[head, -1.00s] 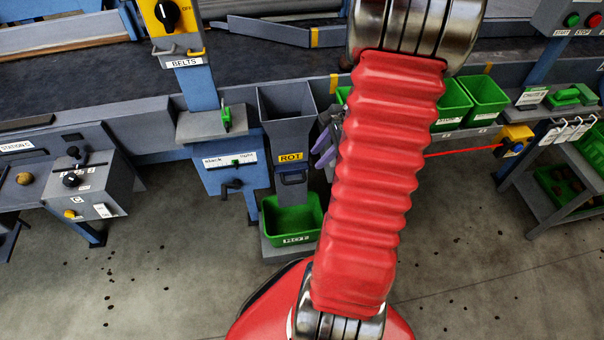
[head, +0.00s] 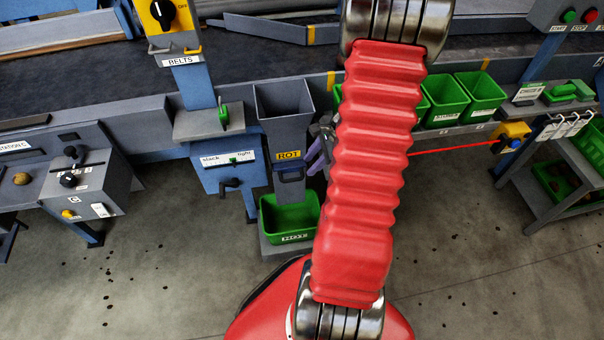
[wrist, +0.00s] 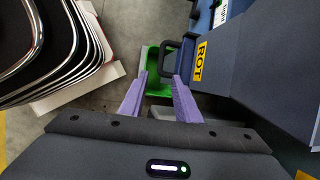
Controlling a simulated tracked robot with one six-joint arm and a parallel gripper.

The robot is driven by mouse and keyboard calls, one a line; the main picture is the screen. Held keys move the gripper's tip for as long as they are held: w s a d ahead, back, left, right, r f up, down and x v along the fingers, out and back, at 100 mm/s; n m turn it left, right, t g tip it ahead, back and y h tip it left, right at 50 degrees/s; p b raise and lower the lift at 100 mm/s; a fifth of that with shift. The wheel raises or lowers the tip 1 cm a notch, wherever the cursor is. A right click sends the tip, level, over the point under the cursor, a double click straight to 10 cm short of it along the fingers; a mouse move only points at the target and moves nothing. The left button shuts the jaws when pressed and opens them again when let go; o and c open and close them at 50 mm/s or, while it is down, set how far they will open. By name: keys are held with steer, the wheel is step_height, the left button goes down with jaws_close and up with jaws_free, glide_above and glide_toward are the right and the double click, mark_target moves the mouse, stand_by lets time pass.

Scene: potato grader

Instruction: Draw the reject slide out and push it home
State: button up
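The grey ROT chute (head: 286,110) stands left of my arm in the head view, with a yellow ROT label. A dark slide with a loop handle (head: 289,175) sits low on its front, and looks closed. In the wrist view the chute (wrist: 240,65) fills the upper right, and the handle (wrist: 168,60) sticks out just beyond my fingertips. My gripper (wrist: 161,76) has its purple fingers apart with nothing between them. In the head view my gripper (head: 318,150) is right beside the chute, partly hidden behind my arm. No contact with the handle is visible.
A green bin (head: 290,233) stands below the chute; it shows in the wrist view (wrist: 151,58). Left is a blue slack/tight box (head: 228,178) with a crank. Green bins (head: 443,101) line the belt at right. The floor in front is clear.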

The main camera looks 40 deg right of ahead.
mark_target(298, 179)
steer(key=x, duration=0.8)
steer(key=shift+f, duration=0.25)
steer(key=shift+c, duration=0.2)
jaws_close()
